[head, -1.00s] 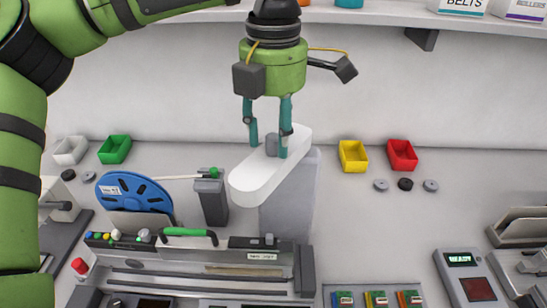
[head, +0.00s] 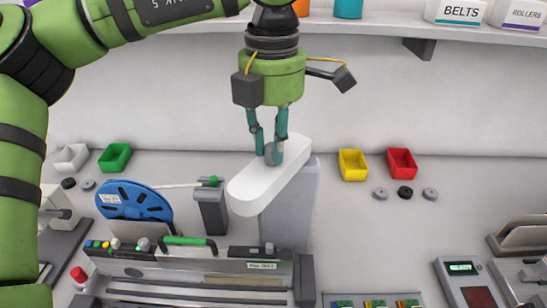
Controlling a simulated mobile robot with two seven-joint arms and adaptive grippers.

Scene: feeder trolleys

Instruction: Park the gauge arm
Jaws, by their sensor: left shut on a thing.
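The gauge arm (head: 252,189) is a long white rounded bar on top of a grey post (head: 290,210). It points from the far right toward the near left. A short grey knob (head: 270,156) stands up from it. My left gripper (head: 269,152) comes down from above with its teal fingers shut on the knob, one on each side. The bar's near end hangs over the bench, behind the feeder trolley (head: 195,265). My right gripper is not in view.
A blue reel (head: 132,201) and a dark grey post (head: 211,212) stand left of the gauge arm. Yellow (head: 352,165) and red (head: 402,163) bins lie right, with small discs in front. A green bin (head: 115,157) is at left.

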